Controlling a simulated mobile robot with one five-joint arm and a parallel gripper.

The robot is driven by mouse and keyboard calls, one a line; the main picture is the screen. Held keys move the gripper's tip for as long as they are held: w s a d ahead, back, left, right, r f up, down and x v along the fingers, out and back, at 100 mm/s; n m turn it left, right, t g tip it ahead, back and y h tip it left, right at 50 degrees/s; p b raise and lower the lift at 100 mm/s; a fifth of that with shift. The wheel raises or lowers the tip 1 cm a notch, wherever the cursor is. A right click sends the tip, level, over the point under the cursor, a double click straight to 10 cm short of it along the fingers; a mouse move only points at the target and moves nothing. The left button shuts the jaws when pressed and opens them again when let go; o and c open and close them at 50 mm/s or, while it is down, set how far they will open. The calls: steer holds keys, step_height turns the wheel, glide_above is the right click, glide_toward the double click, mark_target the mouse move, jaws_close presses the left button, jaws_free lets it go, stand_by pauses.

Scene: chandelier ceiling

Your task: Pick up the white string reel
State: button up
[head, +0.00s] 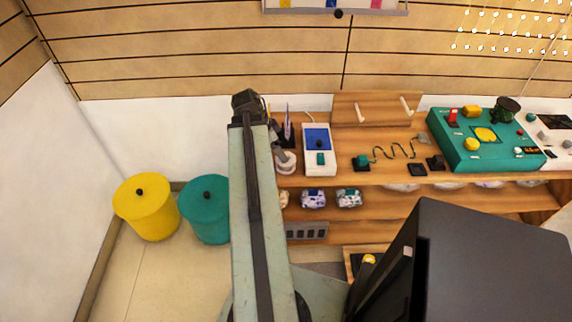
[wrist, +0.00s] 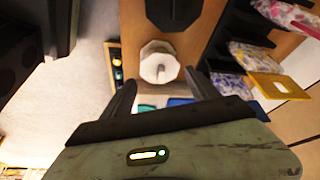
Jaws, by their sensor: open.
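The white string reel (wrist: 160,66) stands on the wooden shelf top. In the wrist view it shows between and just beyond the two fingertips of my gripper (wrist: 159,78). The fingers are apart, with nothing between them that I can see touching. In the head view the reel (head: 287,167) is at the left end of the wooden unit, partly hidden by my arm. My gripper (head: 279,147) is dark and hangs just above it there.
A dark pen holder (head: 287,135) stands behind the reel, and a white-and-blue device (head: 319,150) to its right. A wire-maze toy and a green console (head: 478,142) stand further right. Patterned packets (head: 313,199) lie on the shelf below. Yellow (head: 146,212) and teal (head: 205,212) bins stand left.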

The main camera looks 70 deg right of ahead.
steer(key=b+x, duration=0.7)
steer(key=x, duration=0.1)
steer(key=shift+w+f, duration=0.2)
steer(key=shift+w, duration=0.05)
steer(key=shift+r, duration=0.25)
steer(key=shift+a, duration=0.1)
steer(key=c, duration=0.9)
step_height(320, 180, up, 10)
steer(key=p, duration=1)
steer(key=shift+r, duration=0.15)
steer(key=shift+c, duration=0.2)
